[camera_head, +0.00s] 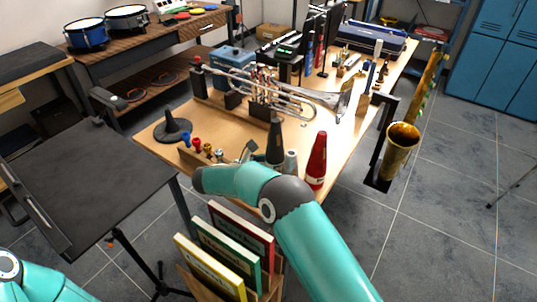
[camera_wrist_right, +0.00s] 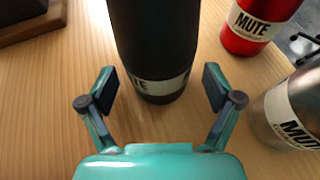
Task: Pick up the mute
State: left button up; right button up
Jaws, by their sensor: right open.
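A tall black mute (camera_head: 275,147) with a white label band stands upright near the front edge of the wooden table; it fills the upper middle of the right wrist view (camera_wrist_right: 152,40). A red mute (camera_head: 317,162) stands to its right, also in the right wrist view (camera_wrist_right: 258,22). A smaller silver mute (camera_head: 291,163) stands between them, at the right edge of the wrist view (camera_wrist_right: 295,105). My right gripper (camera_wrist_right: 160,88) is open, its fingers at either side of the black mute's base without visible grip; in the head view my arm partly hides it. My left gripper is out of view.
A trumpet (camera_head: 270,95) rests on a stand behind the mutes. A black wide-based cone (camera_head: 173,127) and small mouthpieces (camera_head: 207,149) sit left. A brass horn bell (camera_head: 402,140) hangs off the right side. Framed books (camera_head: 225,255) stand below the front edge.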

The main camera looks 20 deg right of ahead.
aim_at(274, 121)
jog(key=shift+w+d+f, duration=0.2)
jog(key=shift+d+f, duration=0.05)
jog(key=shift+d, duration=0.25)
jog(key=c, duration=1.3)
jog(key=shift+r, duration=0.1)
notch_tip(274, 121, up, 20)
jog(key=shift+f+p, duration=0.1)
jog(key=shift+p, duration=0.3)
